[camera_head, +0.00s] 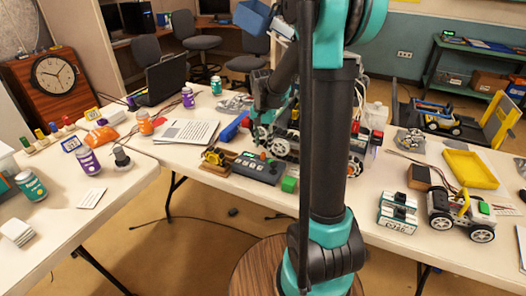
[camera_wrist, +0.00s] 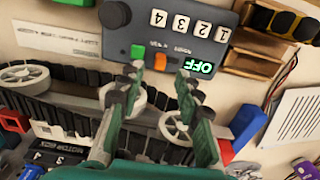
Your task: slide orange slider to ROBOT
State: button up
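A dark grey control box (camera_head: 258,172) lies near the front edge of the back table. In the wrist view the control box (camera_wrist: 226,18) appears upside down, with tiles numbered 1 to 4 and a lit green OFF display (camera_wrist: 200,62). The small orange slider (camera_wrist: 160,63) sits on the box edge beside a green part (camera_wrist: 138,52). Small labels above them are too small to read surely. My gripper (camera_wrist: 160,70) is open, its two fingertips on either side of the orange slider. Contact cannot be told. My gripper (camera_head: 264,128) is above and behind the box in the head view.
A tracked robot with wheels (camera_wrist: 60,100) lies under my gripper. White sheets (camera_head: 187,131) lie farther left. A yellow tray (camera_head: 470,169) is right.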

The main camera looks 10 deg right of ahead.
aim_at(263, 153)
jog(key=shift+f, duration=2.05)
grip_shut()
